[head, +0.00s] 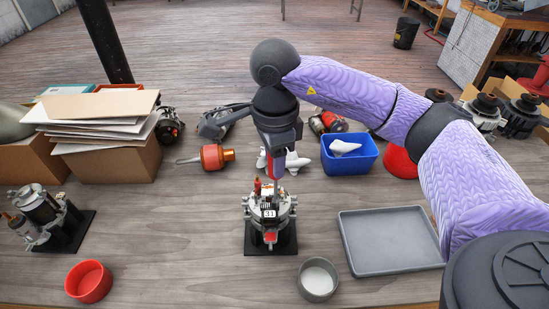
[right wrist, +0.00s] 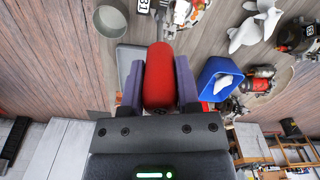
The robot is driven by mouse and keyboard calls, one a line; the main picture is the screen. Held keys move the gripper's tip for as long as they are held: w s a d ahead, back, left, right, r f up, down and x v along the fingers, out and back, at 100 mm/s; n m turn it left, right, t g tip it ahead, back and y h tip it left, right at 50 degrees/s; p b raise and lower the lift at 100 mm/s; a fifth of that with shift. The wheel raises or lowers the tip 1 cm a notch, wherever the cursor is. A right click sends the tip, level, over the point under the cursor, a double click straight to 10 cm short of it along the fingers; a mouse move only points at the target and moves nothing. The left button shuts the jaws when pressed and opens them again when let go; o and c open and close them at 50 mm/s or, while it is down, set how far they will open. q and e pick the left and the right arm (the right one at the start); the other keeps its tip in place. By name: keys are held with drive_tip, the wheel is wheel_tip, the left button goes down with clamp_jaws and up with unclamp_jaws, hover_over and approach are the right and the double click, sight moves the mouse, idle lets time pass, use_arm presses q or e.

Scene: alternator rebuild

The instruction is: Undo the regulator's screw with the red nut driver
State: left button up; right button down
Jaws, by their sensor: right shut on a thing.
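My right gripper (head: 277,150) is shut on the red nut driver (right wrist: 159,78), whose red handle sits between the two fingers in the right wrist view. In the head view the driver points down, and its lower end is over or at the top of the alternator (head: 283,212) marked 31. I cannot tell whether its tip touches a screw. The alternator stands on a black base (head: 257,247) in the middle of the table. The regulator and its screw are too small to make out. My left gripper is not in view.
A grey tray (head: 350,250) and a grey bowl (head: 318,279) lie to the right, a red bowl (head: 88,281) at front left. A blue bin (head: 350,164), white parts (head: 293,162) and an orange-handled tool (head: 212,157) lie behind. Another alternator (head: 40,208) stands at left.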

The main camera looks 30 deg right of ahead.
drive_tip(key=n, duration=0.1)
drive_tip(key=n+b, duration=0.1)
drive_tip(key=n, duration=0.2)
drive_tip(key=shift+f, duration=0.25)
drive_tip(key=shift+n+b, duration=0.4)
drive_tip(key=shift+n, duration=0.5)
drive_tip(key=shift+r+n, duration=0.2)
drive_tip(key=shift+n, duration=0.1)
drive_tip(key=n, duration=0.1)
drive_tip(key=n+b, duration=0.1)
drive_tip(key=shift+f+n, duration=0.2)
drive_tip(key=shift+n, duration=0.1)
drive_tip(key=shift+n+b, duration=0.35)
drive_tip(key=shift+n, duration=0.75)
drive_tip(key=shift+s+r+n, duration=0.1)
drive_tip(key=shift+r+n, duration=0.05)
drive_tip(key=shift+n, duration=0.85)
drive_tip(key=shift+r, duration=0.15)
